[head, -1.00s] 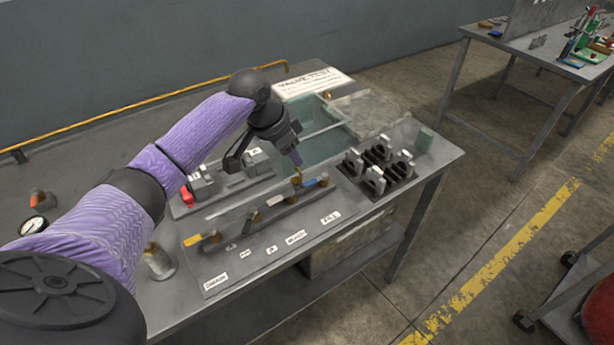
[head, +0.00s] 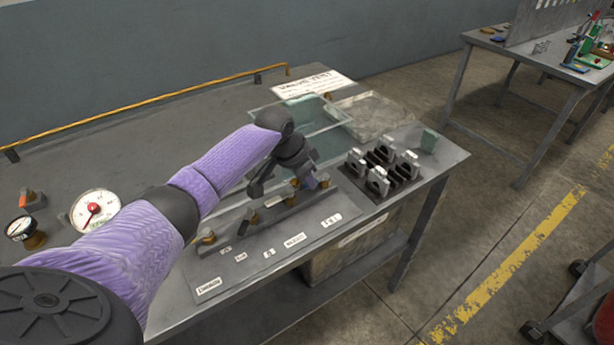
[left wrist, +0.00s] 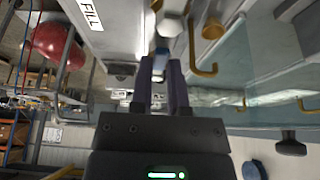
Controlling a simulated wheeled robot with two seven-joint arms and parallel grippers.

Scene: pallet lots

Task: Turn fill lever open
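The fill valve stands at the right end of the lever row; its FILL label (head: 331,220) shows on the panel (head: 225,262), and the label also shows in the left wrist view (left wrist: 90,14). My left gripper (head: 318,182) is down at this valve and hides most of it in the head view. In the left wrist view its two purple fingers (left wrist: 161,72) are a little apart, with the small bluish lever (left wrist: 160,61) at their tips. Whether they grip it is unclear. My right gripper is not in view.
Other brass valves (head: 253,216) stand to the left in the row. A black rack with grey clamps (head: 378,180) is close on the right. A glass tank (head: 305,115) stands behind. Gauges (head: 95,210) sit at the left.

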